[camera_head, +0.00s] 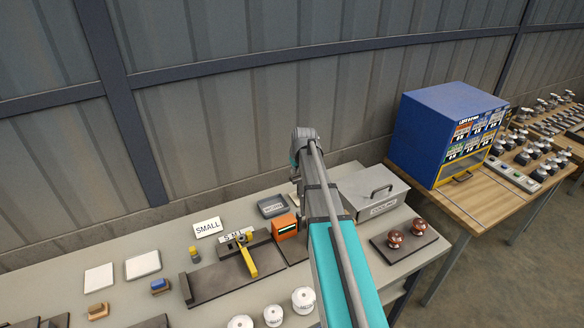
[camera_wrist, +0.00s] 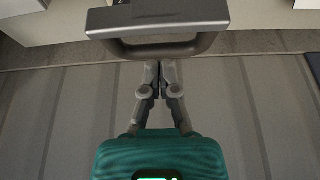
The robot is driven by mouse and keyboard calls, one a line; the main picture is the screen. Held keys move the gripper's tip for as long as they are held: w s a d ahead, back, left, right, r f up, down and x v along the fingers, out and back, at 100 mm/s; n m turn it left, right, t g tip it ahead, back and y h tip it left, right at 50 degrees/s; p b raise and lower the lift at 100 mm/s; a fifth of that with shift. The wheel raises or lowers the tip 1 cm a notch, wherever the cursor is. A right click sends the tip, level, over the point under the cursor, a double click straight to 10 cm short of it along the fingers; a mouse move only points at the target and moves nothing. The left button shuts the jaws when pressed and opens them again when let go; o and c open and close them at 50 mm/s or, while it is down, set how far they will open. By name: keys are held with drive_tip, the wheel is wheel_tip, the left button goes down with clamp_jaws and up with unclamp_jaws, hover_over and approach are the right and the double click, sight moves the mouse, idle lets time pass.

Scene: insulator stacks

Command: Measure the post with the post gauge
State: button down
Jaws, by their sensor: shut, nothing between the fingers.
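My gripper (camera_wrist: 157,72) shows in the wrist view, its fingers together and empty. Just beyond its tips is a dark grey handle-like bar (camera_wrist: 158,47); I cannot tell whether they touch. In the head view my arm hides the gripper. A yellow angled piece (camera_head: 247,258) with a round knob stands on a dark board (camera_head: 215,283), beside a sign (camera_head: 236,236) with letters; it may be the post gauge. A small post with a yellow top (camera_head: 194,253) stands left of the board. I cannot tell for sure which thing is the post.
On the bench are a SMALL card (camera_head: 208,227), an orange box (camera_head: 286,226), a grey tray (camera_head: 272,206), a lidded grey box (camera_head: 376,199) and brown insulators (camera_head: 395,238) on a board. White discs (camera_head: 273,315) sit in front. A blue cabinet (camera_head: 437,133) stands right.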

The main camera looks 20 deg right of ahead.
drive_tip(key=shift+s+d, duration=0.1)
drive_tip(key=shift+s, duration=0.15)
idle(0.3)
